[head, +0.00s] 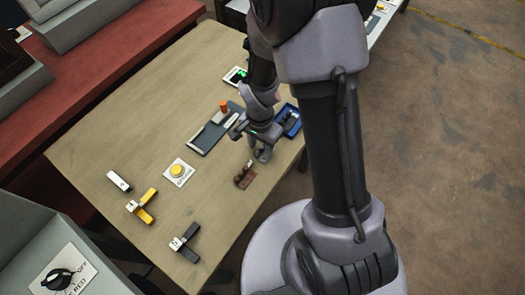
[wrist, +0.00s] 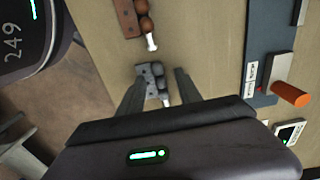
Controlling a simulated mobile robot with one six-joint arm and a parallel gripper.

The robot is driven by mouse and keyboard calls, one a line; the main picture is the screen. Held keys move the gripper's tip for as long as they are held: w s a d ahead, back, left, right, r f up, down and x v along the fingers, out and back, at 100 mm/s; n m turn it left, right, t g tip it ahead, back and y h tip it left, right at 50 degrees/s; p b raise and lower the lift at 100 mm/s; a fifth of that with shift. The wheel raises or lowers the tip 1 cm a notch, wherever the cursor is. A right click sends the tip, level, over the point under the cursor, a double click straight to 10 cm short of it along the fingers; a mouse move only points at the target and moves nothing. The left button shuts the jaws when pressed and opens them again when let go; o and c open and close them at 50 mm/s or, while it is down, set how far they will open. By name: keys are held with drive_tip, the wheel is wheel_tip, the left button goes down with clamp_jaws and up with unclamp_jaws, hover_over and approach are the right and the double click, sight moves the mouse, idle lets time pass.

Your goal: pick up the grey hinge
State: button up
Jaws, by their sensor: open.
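The grey hinge (wrist: 149,79) lies on the tan table in the wrist view, with rounded grey knobs and a white pin end along its right side. My gripper (wrist: 159,77) is open, with one finger on each side of the hinge; I cannot tell whether they touch it. The near part of the hinge is hidden by my gripper's body. In the head view my gripper (head: 259,150) points down close to the table, and a small grey part of the hinge (head: 264,155) shows beside the fingers.
A brown hinge (head: 244,175) lies close by, also in the wrist view (wrist: 127,17). A grey fixture with an orange cylinder (head: 224,106) and a blue tray (head: 291,127) stand near. A yellow button (head: 178,170) and yellow and black handles lie farther left. The table's right edge is near.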

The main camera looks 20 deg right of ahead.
sight(260, 148)
clamp_jaws()
drive_tip(key=shift+r, duration=0.2)
drive_tip(key=shift+r+p, duration=0.35)
drive_tip(key=shift+r, duration=0.05)
wheel_tip(260, 148, up, 2)
drive_tip(key=shift+r+p, duration=0.25)
drive_tip(key=shift+p, duration=0.4)
drive_tip(key=s+d+r+p, duration=0.1)
drive_tip(key=s+d+p, duration=0.9)
drive_tip(key=s+p, duration=0.2)
drive_tip(key=shift+d+r+p, duration=0.15)
drive_tip(key=shift+r+p, duration=0.1)
drive_tip(key=shift+p, duration=0.15)
